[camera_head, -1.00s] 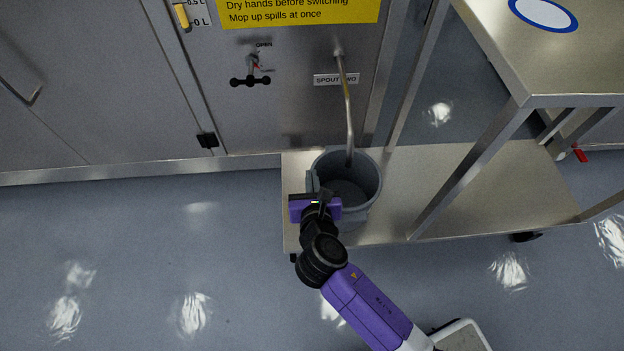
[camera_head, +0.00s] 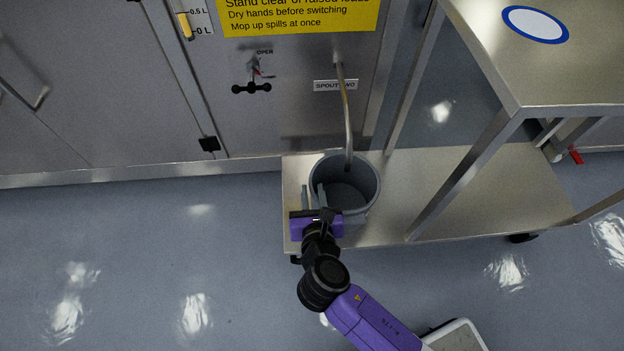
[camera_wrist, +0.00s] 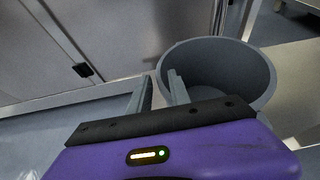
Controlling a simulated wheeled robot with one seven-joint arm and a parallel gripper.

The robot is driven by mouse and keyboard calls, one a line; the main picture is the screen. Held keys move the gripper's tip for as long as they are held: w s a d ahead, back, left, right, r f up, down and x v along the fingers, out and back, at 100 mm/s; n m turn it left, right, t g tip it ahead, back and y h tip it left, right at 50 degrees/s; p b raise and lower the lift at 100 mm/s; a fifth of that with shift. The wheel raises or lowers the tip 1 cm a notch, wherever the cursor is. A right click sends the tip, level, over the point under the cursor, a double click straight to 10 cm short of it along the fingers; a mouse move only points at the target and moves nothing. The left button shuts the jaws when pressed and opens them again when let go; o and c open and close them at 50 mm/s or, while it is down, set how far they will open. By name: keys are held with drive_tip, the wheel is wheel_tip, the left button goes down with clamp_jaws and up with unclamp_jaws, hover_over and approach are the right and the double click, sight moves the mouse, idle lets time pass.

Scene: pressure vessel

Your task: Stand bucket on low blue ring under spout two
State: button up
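The grey bucket (camera_head: 345,184) stands upright on the low metal shelf (camera_head: 400,200), with the end of the spout two pipe (camera_head: 348,130) at its mouth. No low blue ring shows; the bucket may hide it. My gripper (camera_head: 312,187) is open at the bucket's left front side, its two fingers apart. In the wrist view, the bucket (camera_wrist: 220,70) is right of the finger gap; the right finger overlaps its left edge and the left finger is outside it. I cannot tell whether a finger touches the bucket.
A blue ring with a white centre (camera_head: 536,24) is on the upper tabletop (camera_head: 560,70). A table leg (camera_head: 465,175) rises right of the bucket. A valve handle (camera_head: 251,88) is on the cabinet left of the pipe. The floor (camera_head: 130,250) at left is clear.

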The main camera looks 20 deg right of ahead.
drive_tip(key=p+v, duration=0.2)
drive_tip(key=v, duration=0.5)
drive_tip(key=shift+s+r, duration=0.2)
drive_tip(key=shift+s, duration=0.15)
drive_tip(key=shift+a, duration=0.1)
drive_tip(key=s+d+f+m+g+y, duration=0.1)
drive_tip(key=s+d+m+y, duration=0.1)
drive_tip(key=s+m, duration=0.45)
drive_tip(key=s+d+f+m+y, duration=0.1)
drive_tip(key=s+m+y, duration=0.1)
drive_tip(key=s+m, duration=0.45)
drive_tip(key=s+d+r+m+t, duration=0.1)
drive_tip(key=s+d+r+m, duration=0.1)
drive_tip(key=s+r+m, duration=0.3)
drive_tip(key=s+d+r+m+t, duration=0.2)
drive_tip(key=s+r+m, duration=0.4)
drive_tip(key=r+m, duration=0.7)
drive_tip(key=shift+s+d+m, duration=0.2)
drive_tip(key=shift+m, duration=0.6)
drive_tip(key=shift+r, duration=0.1)
